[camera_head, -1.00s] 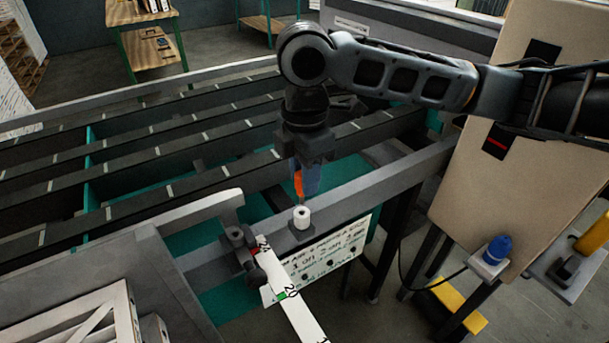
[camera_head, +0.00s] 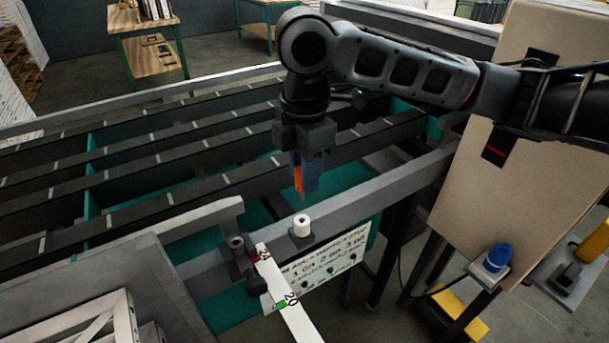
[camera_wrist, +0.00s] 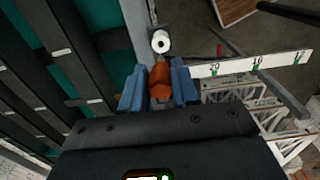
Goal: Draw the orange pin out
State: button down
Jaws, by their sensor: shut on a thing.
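The orange pin (camera_head: 298,181) is held upright between the blue fingers of my gripper (camera_head: 305,180), which is shut on it. The pin and gripper also show in the wrist view, with the orange pin (camera_wrist: 160,82) between the two blue fingers (camera_wrist: 159,88). A white socket (camera_head: 302,225) with a dark hole stands on a grey block on the frame rail, below the pin. In the head view a gap shows between the pin's visible lower end and the socket. In the wrist view the socket (camera_wrist: 161,41) shows its open hole just beyond the pin.
A white arm with numbers (camera_head: 290,295) pivots at a dark bracket by the rail (camera_head: 350,200). A sign plate (camera_head: 330,265) hangs below the rail. A blue knob (camera_head: 497,257) stands at right. Dark slatted rollers fill the left; the space above them is clear.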

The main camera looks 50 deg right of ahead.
jog(key=shift+r, duration=3.55)
